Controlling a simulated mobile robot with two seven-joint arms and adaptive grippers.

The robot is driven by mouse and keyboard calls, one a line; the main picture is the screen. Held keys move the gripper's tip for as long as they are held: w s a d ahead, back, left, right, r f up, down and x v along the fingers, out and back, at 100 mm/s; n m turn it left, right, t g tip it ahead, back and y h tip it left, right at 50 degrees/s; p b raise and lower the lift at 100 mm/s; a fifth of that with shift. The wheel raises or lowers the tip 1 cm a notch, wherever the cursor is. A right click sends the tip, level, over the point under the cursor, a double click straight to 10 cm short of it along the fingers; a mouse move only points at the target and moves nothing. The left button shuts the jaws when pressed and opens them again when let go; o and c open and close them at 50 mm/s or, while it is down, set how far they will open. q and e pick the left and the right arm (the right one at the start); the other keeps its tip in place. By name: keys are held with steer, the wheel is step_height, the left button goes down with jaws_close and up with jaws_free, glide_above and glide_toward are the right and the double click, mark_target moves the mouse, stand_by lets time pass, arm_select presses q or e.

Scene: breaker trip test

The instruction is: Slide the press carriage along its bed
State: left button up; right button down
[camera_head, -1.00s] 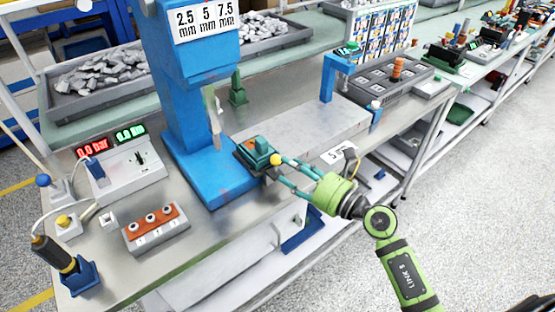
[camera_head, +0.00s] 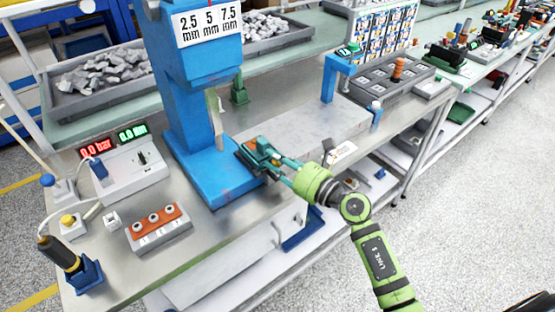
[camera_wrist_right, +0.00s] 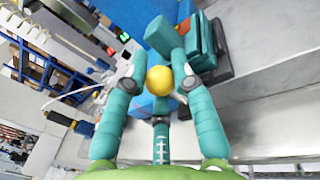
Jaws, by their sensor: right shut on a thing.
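The press carriage (camera_head: 256,150) is a small teal block with an orange patch on a dark base. It sits at the right edge of the blue press base (camera_head: 212,182), beside the pale grey bed (camera_head: 318,124). My right gripper (camera_head: 272,170) has teal fingers and a green body, and reaches the carriage from the right. In the wrist view the carriage (camera_wrist_right: 201,45) is just beyond the fingers, and the yellow knob (camera_wrist_right: 159,80) lies between them. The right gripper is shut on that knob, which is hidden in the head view. My left gripper is not in view.
The blue press column (camera_head: 188,110) rises behind the carriage. A console with red and green displays (camera_head: 128,175) and an orange-topped block (camera_head: 156,222) stand to the left. A blue bracket (camera_head: 331,80) and a grey tray (camera_head: 388,78) stand beyond the bed. The bed's top looks mostly clear.

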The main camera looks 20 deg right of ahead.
steer(key=s+a+p, duration=0.3)
steer(key=a+p, duration=0.1)
steer(key=a, duration=0.5)
steer(key=shift+s, duration=0.15)
steer(key=shift+a, duration=0.15)
steer(key=c, duration=1)
jaws_free()
steer(key=shift+r, duration=0.1)
steer(key=shift+s+a, duration=0.1)
steer(key=shift+a, duration=0.05)
